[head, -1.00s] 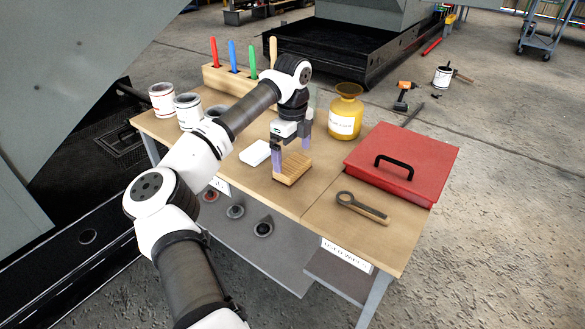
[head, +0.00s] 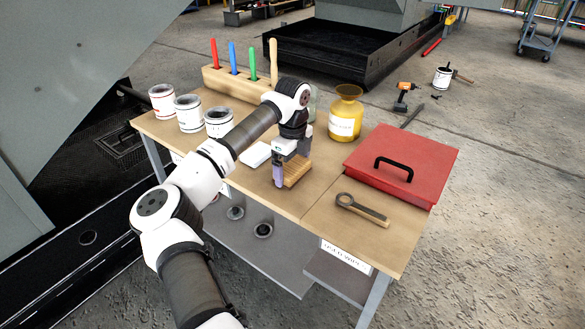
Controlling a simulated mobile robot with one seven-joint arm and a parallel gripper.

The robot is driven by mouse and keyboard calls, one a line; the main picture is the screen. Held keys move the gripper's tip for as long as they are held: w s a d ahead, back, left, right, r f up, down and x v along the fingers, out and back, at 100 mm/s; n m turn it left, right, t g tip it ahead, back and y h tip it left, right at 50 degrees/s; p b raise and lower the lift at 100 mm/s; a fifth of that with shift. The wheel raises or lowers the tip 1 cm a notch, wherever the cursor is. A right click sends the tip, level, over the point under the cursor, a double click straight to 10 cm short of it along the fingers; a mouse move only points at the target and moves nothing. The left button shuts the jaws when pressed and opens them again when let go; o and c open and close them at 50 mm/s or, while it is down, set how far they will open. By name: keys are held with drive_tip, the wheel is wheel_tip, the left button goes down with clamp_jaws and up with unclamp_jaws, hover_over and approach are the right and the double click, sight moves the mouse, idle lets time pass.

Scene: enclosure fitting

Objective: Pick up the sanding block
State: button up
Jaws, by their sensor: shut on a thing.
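The sanding block, which I take to be the ridged wooden block (head: 298,172), is at the front middle of the workbench. My gripper (head: 291,168) points down over it and is shut on it, with a pale purple finger on its near left side. The gripper hides part of the block, and the far finger is mostly hidden. I cannot tell whether the block's underside touches the bench top.
A white block (head: 257,154) lies close by on the left. Several cans (head: 188,113) and a tool rack (head: 228,82) stand behind. Bare bench (head: 290,200) lies in front.

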sight(292, 165)
drive_tip(key=shift+r, duration=0.15)
wheel_tip(292, 165, up, 20)
idle(0.3)
